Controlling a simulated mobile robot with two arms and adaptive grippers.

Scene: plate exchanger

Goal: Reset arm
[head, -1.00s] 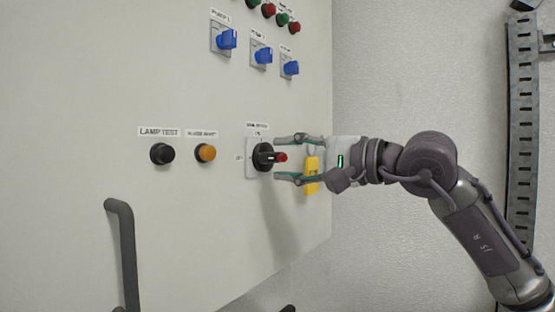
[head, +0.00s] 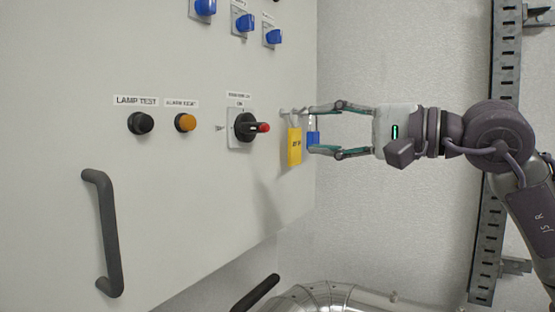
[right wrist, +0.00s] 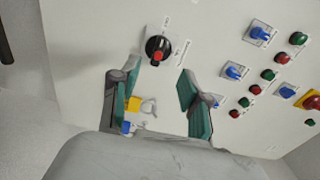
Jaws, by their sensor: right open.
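My right gripper (head: 311,130) is open and empty, held level to the right of the cabinet's rotary switch. Its two fingers are apart, one above the other, in the head view. The black rotary switch with a red tip (head: 247,127) is on the cabinet front, its handle pointing right. The right wrist view shows my right gripper's fingers (right wrist: 157,103) spread, with the switch (right wrist: 158,50) beyond them and clear of both. A yellow tag (head: 294,147) and a blue item (head: 313,138) hang near the lower fingertip. My left gripper is not in view.
The cabinet front (head: 190,200) carries a black lamp test button (head: 141,123), an orange button (head: 185,122) and blue switches (head: 245,22). A dark handle (head: 106,235) sticks out at lower left. A rounded metal body (head: 335,297) is below. A perforated metal rail (head: 505,95) runs along the wall.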

